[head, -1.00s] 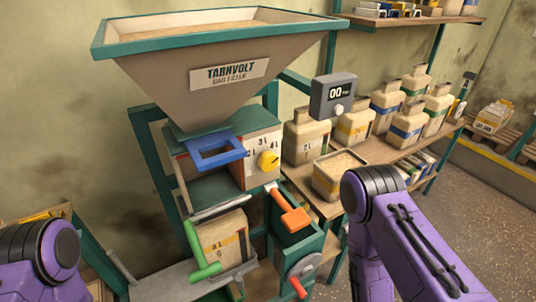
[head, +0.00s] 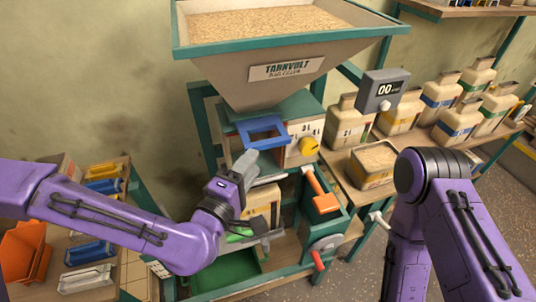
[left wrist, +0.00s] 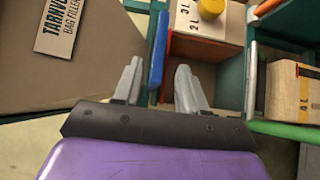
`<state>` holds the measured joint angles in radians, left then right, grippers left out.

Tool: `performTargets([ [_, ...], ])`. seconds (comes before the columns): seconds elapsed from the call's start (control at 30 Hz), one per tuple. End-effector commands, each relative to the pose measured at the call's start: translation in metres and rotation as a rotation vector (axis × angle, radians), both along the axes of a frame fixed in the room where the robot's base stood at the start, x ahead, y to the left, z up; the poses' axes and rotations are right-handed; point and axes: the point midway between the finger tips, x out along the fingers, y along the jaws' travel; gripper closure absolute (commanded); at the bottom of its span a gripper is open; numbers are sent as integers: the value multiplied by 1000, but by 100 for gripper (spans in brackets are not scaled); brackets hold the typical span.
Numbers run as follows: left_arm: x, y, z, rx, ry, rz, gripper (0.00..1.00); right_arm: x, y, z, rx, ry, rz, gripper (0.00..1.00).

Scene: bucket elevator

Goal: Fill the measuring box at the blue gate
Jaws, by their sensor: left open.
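The blue gate (head: 262,133), a blue frame-shaped handle, sits under the hopper (head: 300,85), which is full of grain. In the left wrist view the blue gate (left wrist: 158,50) shows edge-on, lined up with the gap between my fingers. The measuring box's pale panel (head: 297,150), with litre marks and a yellow knob (head: 309,146), is right of and below the gate. My left gripper (head: 245,165) is open just below and in front of the gate; its fingers (left wrist: 158,82) hold nothing. I cannot tell whether they touch it. My right arm shows, but its gripper does not.
An orange handle (head: 322,200) and a red crank handle (head: 317,260) are on the machine's lower right. A paper bag (head: 264,200) stands below, partly hidden by my left gripper. A display (head: 381,90) reads 00. Filled bags stand on the right-hand bench.

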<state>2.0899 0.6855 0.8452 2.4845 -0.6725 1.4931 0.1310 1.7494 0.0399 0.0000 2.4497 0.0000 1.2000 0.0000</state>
Motion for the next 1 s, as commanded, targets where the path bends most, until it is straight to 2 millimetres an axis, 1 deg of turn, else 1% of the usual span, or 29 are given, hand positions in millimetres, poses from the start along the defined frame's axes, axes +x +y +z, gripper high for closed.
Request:
performTargets([
  [0.03, 2, -1, -11, -3, -4, -1, 58, 0, 0, -23, 0, 0, 0, 100],
  [0.13, 4, -4, -10, -8, -3, -9, 58, 0, 0, -45, 0, 0, 0, 100],
  [0.17, 12, -9, 3, -4, 2, -9, 58, 0, 0, -27, 1, 1, 0, 100],
  [0.2, 22, -14, 6, -3, 6, -9, 58, 0, 0, -17, 1, 1, 0, 100],
  [0.3, 43, -25, 6, -4, 6, -8, 58, 0, 0, -7, 0, -1, 0, 100],
  [0.43, 63, -35, 4, -3, 6, -9, 58, 0, 0, 0, -1, -1, 0, 100],
  [0.5, 69, -38, 3, -4, 4, -9, 58, 0, 0, 2, -1, -1, 0, 100],
  [0.6, 73, -40, 2, -4, 5, -10, 58, 0, 0, 2, 0, 0, 0, 100],
  [0.83, 74, -40, 1, -4, 5, -10, 58, 0, 0, 2, 0, 0, 0, 100],
  [0.87, 74, -40, 1, -4, 4, -9, 68, 0, 0, 2, 0, 0, 0, 100],
  [0.9, 74, -40, 1, -4, 4, -9, 81, 0, 0, 2, 0, 0, 0, 100],
  [0.97, 74, -40, 0, -4, 4, -9, 100, 0, 0, 2, 0, 0, 0, 100],
  [1.0, 74, -40, 1, -4, 4, -9, 100, 0, 0, 2, 0, 0, 0, 100],
])
